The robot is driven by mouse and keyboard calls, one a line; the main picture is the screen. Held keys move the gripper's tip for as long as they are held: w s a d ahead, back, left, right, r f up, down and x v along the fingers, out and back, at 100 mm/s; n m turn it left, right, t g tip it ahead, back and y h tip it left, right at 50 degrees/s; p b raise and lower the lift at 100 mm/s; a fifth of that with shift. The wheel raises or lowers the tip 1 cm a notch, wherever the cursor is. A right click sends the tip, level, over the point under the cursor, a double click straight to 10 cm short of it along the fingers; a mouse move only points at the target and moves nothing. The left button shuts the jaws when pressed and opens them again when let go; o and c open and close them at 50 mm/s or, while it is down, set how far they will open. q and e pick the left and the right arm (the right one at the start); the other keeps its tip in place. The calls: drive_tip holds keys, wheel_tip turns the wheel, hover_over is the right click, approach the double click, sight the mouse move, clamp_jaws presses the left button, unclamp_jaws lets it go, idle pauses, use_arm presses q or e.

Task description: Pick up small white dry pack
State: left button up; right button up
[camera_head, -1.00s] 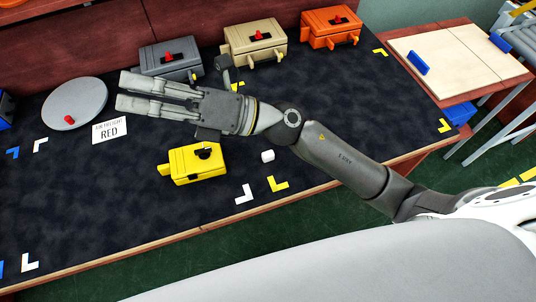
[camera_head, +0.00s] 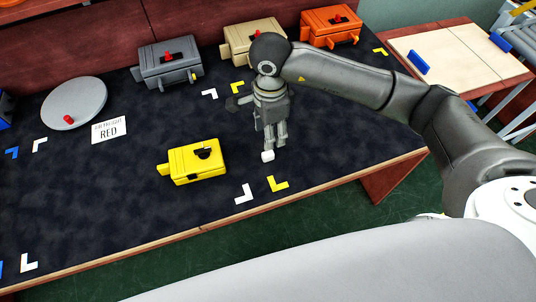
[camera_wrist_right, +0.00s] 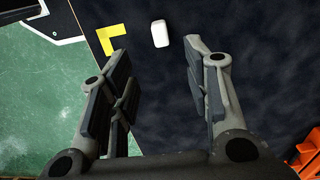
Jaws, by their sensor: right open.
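The small white dry pack (camera_head: 268,156) lies on the dark table mat near the front edge. It also shows in the right wrist view (camera_wrist_right: 160,33), beyond the fingertips and between their lines. My right gripper (camera_head: 274,144) points down just behind the pack in the head view. In the right wrist view the fingers of the gripper (camera_wrist_right: 158,58) are spread apart with nothing between them. A gap to the pack shows there. My left gripper is not in view.
A yellow box (camera_head: 194,162) stands left of the pack. Yellow (camera_head: 278,184) and white (camera_head: 244,194) corner marks lie in front. Grey (camera_head: 168,63), tan (camera_head: 243,40) and orange (camera_head: 331,25) boxes line the back. A grey disc (camera_head: 75,102) and RED sign (camera_head: 109,130) lie left.

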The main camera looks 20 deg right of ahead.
drive_tip(key=b, duration=0.3)
hover_over(268, 153)
drive_tip(key=f, duration=0.5)
drive_tip(key=shift+s+d+f, duration=0.1)
drive_tip(key=shift+d, duration=0.1)
drive_tip(key=shift+a+f+b, duration=0.2)
drive_tip(key=shift+f+b, duration=0.8)
drive_tip(key=shift+f, duration=1.7)
drive_tip(key=shift+c, duration=0.2)
drive_tip(key=c, duration=0.8)
